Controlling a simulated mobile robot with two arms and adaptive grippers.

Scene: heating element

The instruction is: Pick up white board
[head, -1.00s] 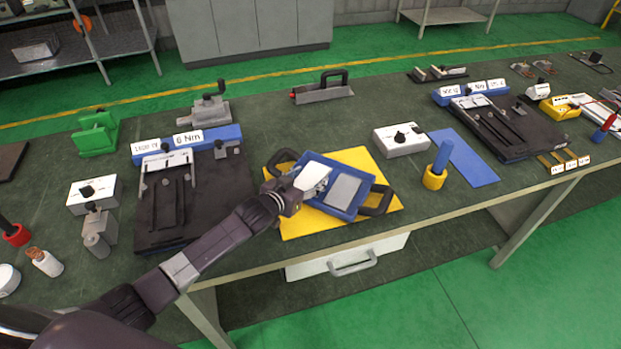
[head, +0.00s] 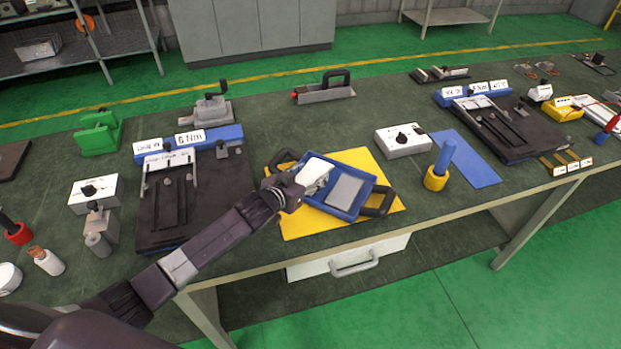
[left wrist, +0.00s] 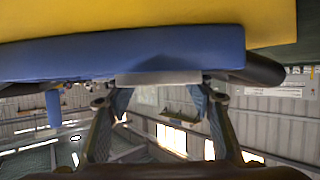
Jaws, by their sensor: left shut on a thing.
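The white board (head: 316,174) is a small pale plate at the left part of a blue frame (head: 352,212) with dark handles. It looks slightly tilted in the head view. My left gripper (head: 296,188) is shut on its near-left edge. In the left wrist view, the board's light edge (left wrist: 158,78) sits between the two fingers of my left gripper (left wrist: 160,92), with the blue frame (left wrist: 60,58) just behind it. Whether the board still touches the frame cannot be told. My right gripper is not in view.
The blue frame lies on a yellow mat (head: 300,226), with a grey panel (head: 345,191) inside it. A white box with a knob (head: 402,143) and a blue peg in a yellow base (head: 438,178) stand to the right. A dark fixture (head: 205,200) lies to the left.

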